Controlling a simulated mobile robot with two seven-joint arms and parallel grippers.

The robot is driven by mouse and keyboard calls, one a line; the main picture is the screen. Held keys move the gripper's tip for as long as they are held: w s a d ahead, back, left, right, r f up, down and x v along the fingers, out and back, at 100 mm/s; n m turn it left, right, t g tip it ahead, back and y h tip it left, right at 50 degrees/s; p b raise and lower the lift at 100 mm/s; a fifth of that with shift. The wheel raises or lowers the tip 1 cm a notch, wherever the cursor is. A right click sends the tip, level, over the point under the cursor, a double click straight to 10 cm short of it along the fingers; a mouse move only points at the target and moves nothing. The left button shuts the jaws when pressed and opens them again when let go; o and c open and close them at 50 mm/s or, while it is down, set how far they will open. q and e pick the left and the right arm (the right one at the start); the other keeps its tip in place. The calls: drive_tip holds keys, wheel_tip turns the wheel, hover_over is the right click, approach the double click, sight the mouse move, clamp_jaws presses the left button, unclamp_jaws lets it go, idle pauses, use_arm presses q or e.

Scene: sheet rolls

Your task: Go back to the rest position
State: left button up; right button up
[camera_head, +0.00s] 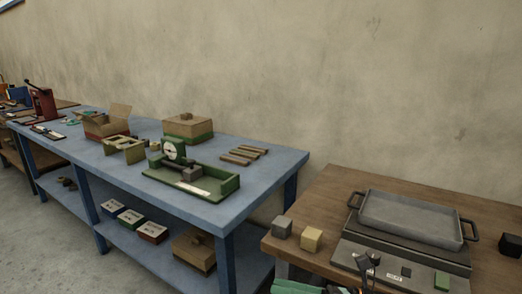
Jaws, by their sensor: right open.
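My right gripper (368,262) shows at the bottom edge, right of the middle, small and dark. It is open and appears empty. In the picture it overlaps the front of a grey scale-like device (400,268) on the wooden table; I cannot tell how far above it the gripper is. Most of my right arm is cut off by the bottom edge. My left gripper is not in view.
A grey tray (410,217) with two handles sits on the device. A grey cube (282,227) and a tan cube (312,239) stand left of it on the wooden table (335,190). A blue workbench (270,160) at left carries boxes and a dial scale (173,150).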

drive_tip(key=s+d+f+m+t+h, duration=0.1)
drive_tip(key=d+f+m+t+h, duration=0.35)
drive_tip(key=m, duration=0.95)
drive_tip(key=s+d+f+m+t+h, duration=0.15)
drive_tip(key=f+m+t+h, duration=0.5)
drive_tip(key=m, duration=0.75)
drive_tip(key=s+d+f+m+g+h, duration=0.35)
drive_tip(key=s+f+m+g, duration=0.35)
drive_tip(key=s+f+m, duration=0.7)
use_arm(q)
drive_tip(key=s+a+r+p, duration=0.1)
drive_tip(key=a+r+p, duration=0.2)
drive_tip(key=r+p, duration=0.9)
drive_tip(key=p, duration=0.4)
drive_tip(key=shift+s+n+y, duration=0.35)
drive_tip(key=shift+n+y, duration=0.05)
use_arm(e)
drive_tip(key=s+d+r+h, duration=0.1)
drive_tip(key=s+d+r, duration=0.1)
drive_tip(key=r, duration=0.9)
drive_tip(key=shift+s+r+n+t, duration=0.3)
drive_tip(key=shift+s+n+t, duration=0.1)
drive_tip(key=shift+s, duration=0.2)
